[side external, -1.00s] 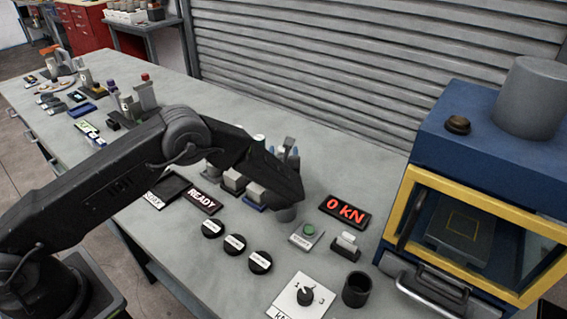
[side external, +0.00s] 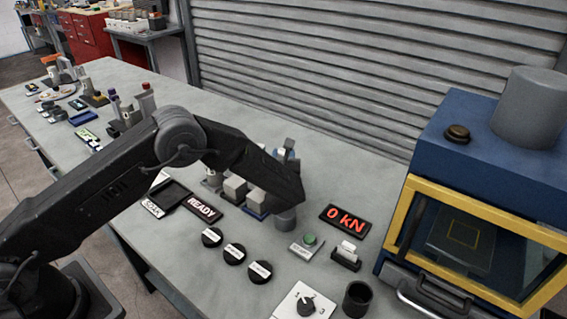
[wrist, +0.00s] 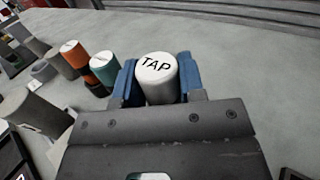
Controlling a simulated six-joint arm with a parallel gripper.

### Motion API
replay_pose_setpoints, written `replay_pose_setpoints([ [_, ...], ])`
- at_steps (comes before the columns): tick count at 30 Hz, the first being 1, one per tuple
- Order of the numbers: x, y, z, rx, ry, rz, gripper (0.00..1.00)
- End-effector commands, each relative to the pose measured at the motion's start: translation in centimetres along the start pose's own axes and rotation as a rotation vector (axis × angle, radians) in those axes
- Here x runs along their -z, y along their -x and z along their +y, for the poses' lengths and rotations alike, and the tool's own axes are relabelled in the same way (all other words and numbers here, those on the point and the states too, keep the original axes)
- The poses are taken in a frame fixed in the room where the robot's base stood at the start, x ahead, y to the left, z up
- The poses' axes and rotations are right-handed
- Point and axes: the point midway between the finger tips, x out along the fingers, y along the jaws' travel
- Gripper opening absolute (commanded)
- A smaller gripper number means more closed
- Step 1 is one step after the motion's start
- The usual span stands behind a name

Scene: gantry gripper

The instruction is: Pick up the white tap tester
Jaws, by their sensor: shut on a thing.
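The white tap tester (wrist: 157,68) is a white cylinder with "TAP" in black on its top end. In the wrist view it stands between the blue finger pads of my gripper (wrist: 157,84), which is shut on it. Its lower part is hidden by the gripper body. In the side external view my gripper (side external: 287,152) is mostly hidden behind my dark wrist, and the tester cannot be made out clearly.
In the wrist view an orange cylinder (wrist: 73,55) and a teal cylinder (wrist: 104,68) stand just left of the grip. The blue and yellow press (side external: 415,200) is on the right. The bench toward the shutter is clear.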

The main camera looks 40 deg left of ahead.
Motion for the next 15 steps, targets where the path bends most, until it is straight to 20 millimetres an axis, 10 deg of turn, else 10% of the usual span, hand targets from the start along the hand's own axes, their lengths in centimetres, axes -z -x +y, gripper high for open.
replay_pose_setpoints([
  [15, -7.0, -1.1, 8.3, -0.004, 0.001, -0.003, 0.13],
])
